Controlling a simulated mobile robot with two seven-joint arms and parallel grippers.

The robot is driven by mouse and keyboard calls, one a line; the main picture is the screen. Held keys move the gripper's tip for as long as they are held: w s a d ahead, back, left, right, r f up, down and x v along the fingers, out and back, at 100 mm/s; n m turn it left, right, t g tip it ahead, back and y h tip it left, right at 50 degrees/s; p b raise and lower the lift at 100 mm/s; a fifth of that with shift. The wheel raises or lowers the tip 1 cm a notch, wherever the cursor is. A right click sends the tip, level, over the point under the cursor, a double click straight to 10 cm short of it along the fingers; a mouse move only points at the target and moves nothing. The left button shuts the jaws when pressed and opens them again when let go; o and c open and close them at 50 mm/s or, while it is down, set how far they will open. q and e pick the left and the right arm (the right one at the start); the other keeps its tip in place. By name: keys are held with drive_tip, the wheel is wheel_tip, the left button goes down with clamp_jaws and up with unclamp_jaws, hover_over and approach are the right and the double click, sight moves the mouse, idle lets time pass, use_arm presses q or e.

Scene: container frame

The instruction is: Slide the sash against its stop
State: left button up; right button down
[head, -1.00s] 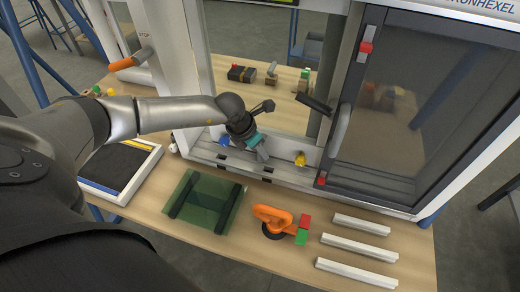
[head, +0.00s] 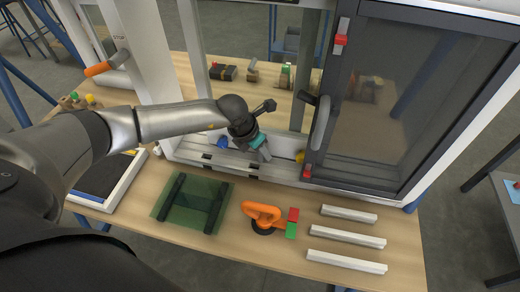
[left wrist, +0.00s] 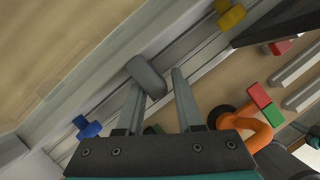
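The frame holds a clear window opening with a pale bottom rail (head: 200,158). I cannot clearly make out the sash's own outline. A grey rounded pull (left wrist: 147,76) is by the rail in the left wrist view. My left gripper (head: 264,155) is low at the rail, between a blue knob (head: 222,142) and a yellow knob (head: 299,156). The blue knob (left wrist: 87,127) and yellow knob (left wrist: 230,14) also show there. My right gripper is out of view.
A dark framed door (head: 400,110) with a grey handle (head: 322,122) closes the right side. On the table front are a green plate (head: 222,205), an orange tool (head: 262,213) with red and green blocks, and white bars (head: 347,238). Small parts (head: 223,71) stand behind the frame.

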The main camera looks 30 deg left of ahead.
use_arm(q)
drive_tip(key=shift+a, duration=0.1)
drive_tip(key=shift+s+r, duration=0.15)
drive_tip(key=shift+r, duration=0.2)
drive_tip(key=v, duration=1.4)
drive_tip(key=shift+r+p, duration=0.25)
drive_tip(key=shift+p, duration=0.15)
drive_tip(key=shift+s, duration=0.15)
